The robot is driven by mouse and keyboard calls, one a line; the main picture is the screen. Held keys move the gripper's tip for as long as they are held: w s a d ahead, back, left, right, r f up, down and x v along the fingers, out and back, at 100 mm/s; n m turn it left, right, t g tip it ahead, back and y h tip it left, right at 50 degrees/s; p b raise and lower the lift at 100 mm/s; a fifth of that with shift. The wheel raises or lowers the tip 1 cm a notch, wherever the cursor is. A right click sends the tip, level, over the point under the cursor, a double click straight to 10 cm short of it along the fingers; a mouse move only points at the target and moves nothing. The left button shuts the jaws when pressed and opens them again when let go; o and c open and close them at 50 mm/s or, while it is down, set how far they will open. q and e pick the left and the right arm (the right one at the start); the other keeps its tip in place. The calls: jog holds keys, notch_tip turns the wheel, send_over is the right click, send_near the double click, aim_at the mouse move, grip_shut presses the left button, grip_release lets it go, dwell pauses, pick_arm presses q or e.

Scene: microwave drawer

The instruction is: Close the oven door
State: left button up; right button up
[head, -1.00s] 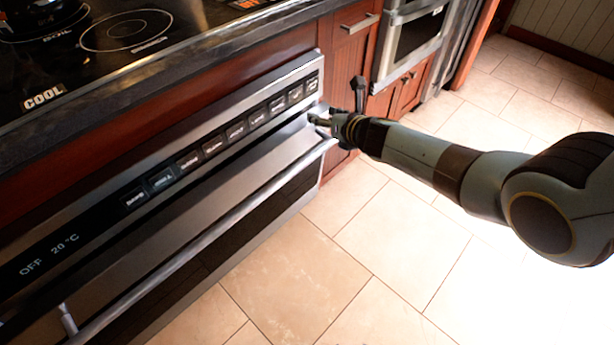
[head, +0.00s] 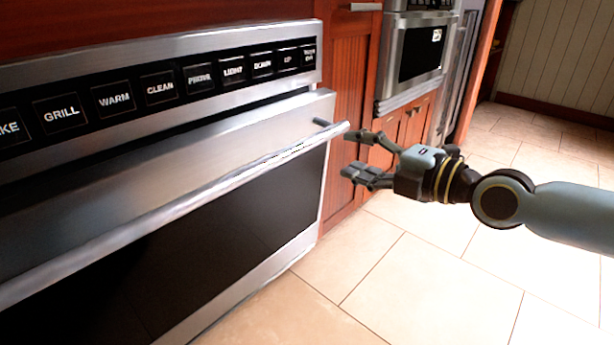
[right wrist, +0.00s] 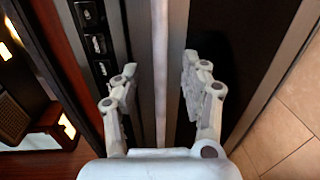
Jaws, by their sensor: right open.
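The oven door (head: 250,215) has a steel frame and a dark window. Its top edge stands a little out from the control panel, so it looks slightly ajar. A long steel handle (head: 210,190) runs across its upper part. My right gripper (head: 349,154) is open and empty, just right of the handle's right end. In the right wrist view, the open fingers (right wrist: 160,68) stand on either side of the handle bar (right wrist: 161,35), with a gap on both sides; contact cannot be told. My left gripper is not in view.
The control panel (head: 160,88) with labelled buttons is above the door. Red wooden cabinets (head: 352,95) and a second appliance (head: 420,50) stand to the right. The tiled floor (head: 440,270) in front is clear.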

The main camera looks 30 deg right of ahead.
aim_at(314, 144)
jog(key=x, duration=0.3)
jog(key=b+x, duration=0.1)
jog(key=x, duration=0.3)
jog(key=b+x, duration=0.1)
jog(key=x, duration=0.2)
jog(key=shift+w+a, duration=0.2)
jog(key=shift+a, duration=0.2)
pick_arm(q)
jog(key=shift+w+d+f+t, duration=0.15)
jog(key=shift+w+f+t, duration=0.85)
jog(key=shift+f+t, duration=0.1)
pick_arm(e)
grip_shut()
jog(key=shift+w, duration=0.1)
